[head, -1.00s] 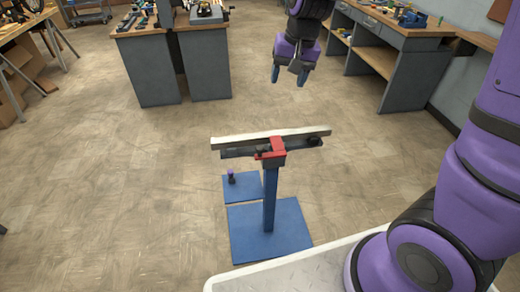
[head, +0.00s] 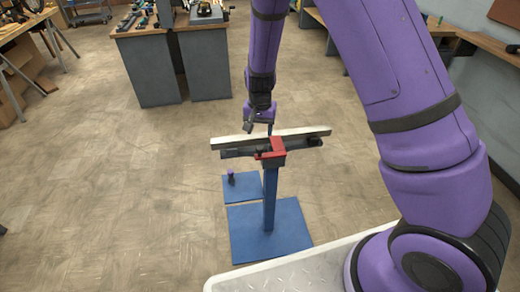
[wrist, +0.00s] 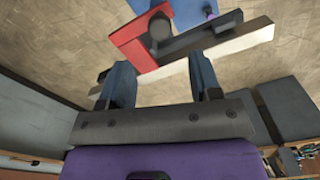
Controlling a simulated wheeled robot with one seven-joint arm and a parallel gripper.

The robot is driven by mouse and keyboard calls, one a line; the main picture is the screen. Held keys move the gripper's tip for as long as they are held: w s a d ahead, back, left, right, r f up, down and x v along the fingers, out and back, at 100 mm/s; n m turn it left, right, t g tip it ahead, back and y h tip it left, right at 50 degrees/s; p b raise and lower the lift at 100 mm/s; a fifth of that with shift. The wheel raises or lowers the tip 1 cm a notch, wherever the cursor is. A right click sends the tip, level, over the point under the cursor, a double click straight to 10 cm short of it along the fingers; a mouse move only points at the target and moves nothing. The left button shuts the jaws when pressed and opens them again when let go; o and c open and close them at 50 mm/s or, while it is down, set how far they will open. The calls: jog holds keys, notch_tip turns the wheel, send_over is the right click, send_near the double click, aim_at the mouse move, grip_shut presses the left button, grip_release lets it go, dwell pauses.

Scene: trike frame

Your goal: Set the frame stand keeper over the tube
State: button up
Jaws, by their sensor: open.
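The frame stand has a blue post (head: 269,200) on a blue base plate (head: 270,232). A red L-shaped piece, apparently the keeper (head: 272,150), sits at its top. It also shows in the wrist view (wrist: 128,38), beside a round dark knob (wrist: 160,27). A pale tube (head: 305,133) lies across the stand's top, along a dark bar (head: 236,153); the tube also shows in the wrist view (wrist: 232,46). I cannot tell whether the keeper covers the tube. My gripper (head: 260,128) is open and empty, just behind and above the tube, its fingers pointing down, near the keeper.
Grey workbenches (head: 160,75) with tools stand at the back. The floor (head: 120,200) on the left is clear.

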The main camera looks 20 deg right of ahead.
aim_at(260, 147)
notch_tip(260, 147, down, 10)
jog(key=shift+r, duration=0.2)
jog(key=shift+c, duration=0.2)
